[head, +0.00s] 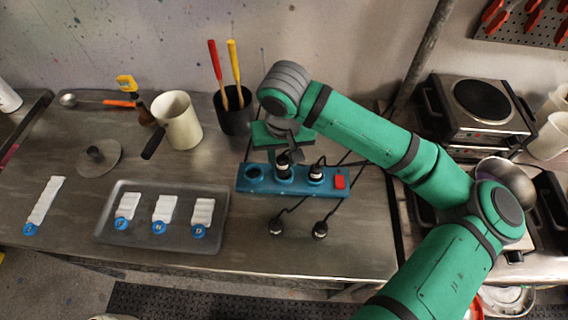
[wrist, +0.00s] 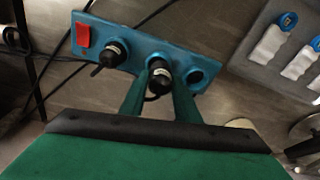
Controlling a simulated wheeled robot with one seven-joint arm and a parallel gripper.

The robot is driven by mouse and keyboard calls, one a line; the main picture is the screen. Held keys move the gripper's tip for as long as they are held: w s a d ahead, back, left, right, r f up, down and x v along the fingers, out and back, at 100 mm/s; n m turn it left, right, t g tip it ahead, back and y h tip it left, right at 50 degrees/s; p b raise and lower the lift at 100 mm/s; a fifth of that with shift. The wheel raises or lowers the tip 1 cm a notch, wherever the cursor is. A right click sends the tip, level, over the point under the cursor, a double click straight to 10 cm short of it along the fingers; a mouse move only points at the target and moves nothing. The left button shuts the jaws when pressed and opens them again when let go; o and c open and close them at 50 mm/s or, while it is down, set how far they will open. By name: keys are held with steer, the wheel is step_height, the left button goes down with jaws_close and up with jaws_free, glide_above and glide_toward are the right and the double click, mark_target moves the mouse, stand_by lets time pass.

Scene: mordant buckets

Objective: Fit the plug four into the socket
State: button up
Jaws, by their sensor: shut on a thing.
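A blue power strip (head: 272,186) lies on the metal table; it also shows in the wrist view (wrist: 139,52). My gripper (head: 284,160) is above its middle socket, with its fingers (wrist: 160,88) shut on a black plug (wrist: 159,76). This plug is upright at the middle socket; I cannot tell whether it is fully seated. Another black plug (head: 316,173) stands in the socket beside the red switch. The left socket (head: 254,173) is empty. Two loose black plugs, a left one (head: 276,228) and a right one (head: 320,230), lie in front of the strip. No plug numbers are readable.
Black cords run around the strip. A grey tray (head: 110,238) with white tagged bundles is to the left. A cream jug (head: 180,120) and a dark pot (head: 235,116) with red and yellow handled tools stand behind. A hot plate (head: 480,110) is at right.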

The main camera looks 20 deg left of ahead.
mark_target(284, 165)
steer(key=shift+w+d+f, duration=0.1)
steer(key=shift+w+f, duration=0.1)
steer(key=shift+f, duration=0.8)
steer(key=shift+w+f, duration=0.2)
steer(key=shift+f, duration=0.8)
steer(key=shift+f, duration=0.15)
steer(key=o, duration=1.1)
steer(key=r, duration=0.3)
steer(key=s+r, duration=0.1)
steer(key=r, duration=0.7)
steer(key=shift+s+d+r, duration=0.15)
steer(key=shift+d+r, duration=0.1)
steer(key=shift+d, duration=0.05)
steer(key=shift+r, duration=0.45)
